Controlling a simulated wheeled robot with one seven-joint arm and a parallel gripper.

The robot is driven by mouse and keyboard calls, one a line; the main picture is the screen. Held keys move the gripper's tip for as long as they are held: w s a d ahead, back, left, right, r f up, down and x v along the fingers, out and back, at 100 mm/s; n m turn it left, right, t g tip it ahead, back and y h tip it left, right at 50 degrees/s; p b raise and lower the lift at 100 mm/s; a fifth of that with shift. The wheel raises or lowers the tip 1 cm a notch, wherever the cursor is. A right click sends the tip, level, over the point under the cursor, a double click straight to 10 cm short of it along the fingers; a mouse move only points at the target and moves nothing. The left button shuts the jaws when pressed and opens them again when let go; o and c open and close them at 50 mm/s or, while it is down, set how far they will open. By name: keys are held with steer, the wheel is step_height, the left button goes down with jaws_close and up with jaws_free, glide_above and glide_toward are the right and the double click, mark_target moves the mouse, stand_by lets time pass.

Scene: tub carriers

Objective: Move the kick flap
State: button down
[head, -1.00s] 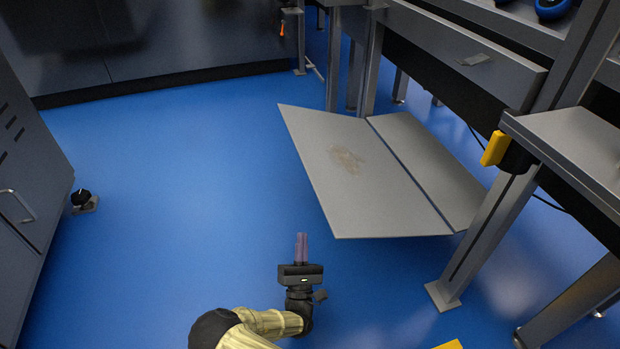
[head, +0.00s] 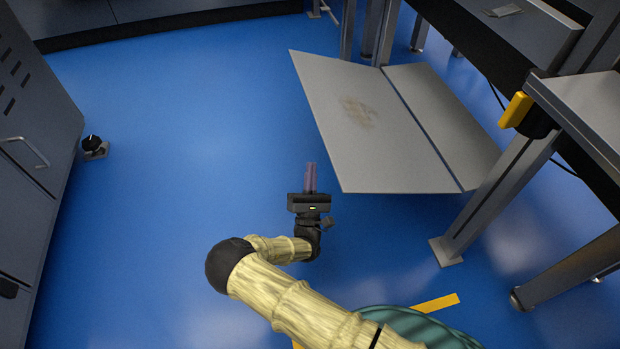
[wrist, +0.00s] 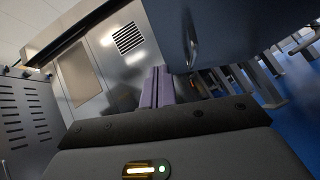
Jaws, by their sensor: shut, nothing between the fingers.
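The kick flap (head: 385,150) is a wide grey panel under the bench, standing out over the floor at a slant. It has a front part with a brown scuffed patch and a narrower rear part, with a dark seam between them. My gripper (head: 311,178) is shut and empty, its purplish fingers together. It is apart from the flap, to the left of its near left corner. The fingers (wrist: 157,88) also show in the wrist view, pointing towards grey cabinet fronts.
Blue floor (head: 200,120) lies open between.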

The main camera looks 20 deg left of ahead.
mark_target(321, 131)
steer(key=shift+w+d+r+p, duration=0.1)
steer(key=shift+w+r+p, duration=0.7)
steer(key=shift+r, duration=0.45)
steer(key=shift+w+r+p, duration=0.75)
steer(key=shift+w+r, duration=0.1)
steer(key=shift+r, duration=0.4)
steer(key=shift+w+d+r+p, duration=0.1)
steer(key=shift+w+r+p, duration=0.7)
steer(key=shift+r, duration=0.45)
steer(key=shift+w+d+r+m+h+p, duration=0.1)
steer(key=shift+d+r+m+h+p, duration=0.05)
steer(key=shift+r+m+h+p, duration=0.4)
steer(key=shift+w+d+r+m+h+p, duration=0.15)
steer(key=shift+r+m+h+p, duration=0.3)
steer(key=shift+r, duration=0.3)
steer(key=shift+f, duration=0.2)
steer(key=w+a+f+v, duration=0.1)
steer(key=v, duration=1.2)
steer(key=shift+a+f+p, duration=0.3)
steer(key=shift+p, duration=0.1)
